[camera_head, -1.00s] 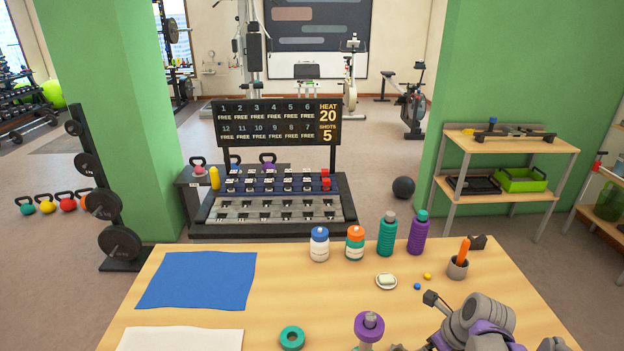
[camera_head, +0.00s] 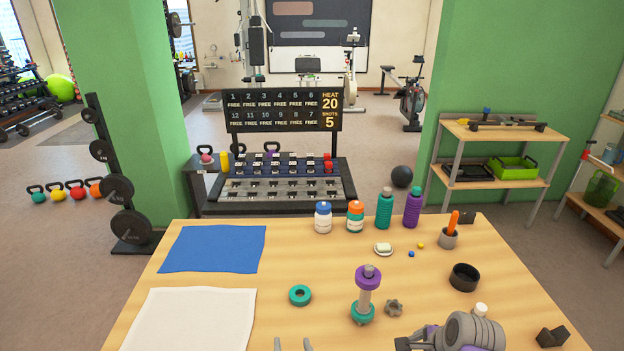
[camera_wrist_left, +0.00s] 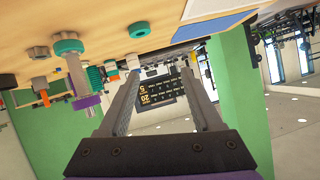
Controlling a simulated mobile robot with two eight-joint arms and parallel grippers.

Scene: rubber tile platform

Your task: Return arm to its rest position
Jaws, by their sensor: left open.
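My left gripper (camera_head: 293,345) shows only as two grey fingertips at the bottom edge of the head view, apart and empty. In the left wrist view its fingers (camera_wrist_left: 162,55) stand wide with nothing between them. A grey and purple arm part of mine (camera_head: 465,331) is at the lower right of the head view, over the table.
A blue mat (camera_head: 212,248) and a white mat (camera_head: 190,318) lie at left. Several bottles (camera_head: 384,208) stand at the back.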

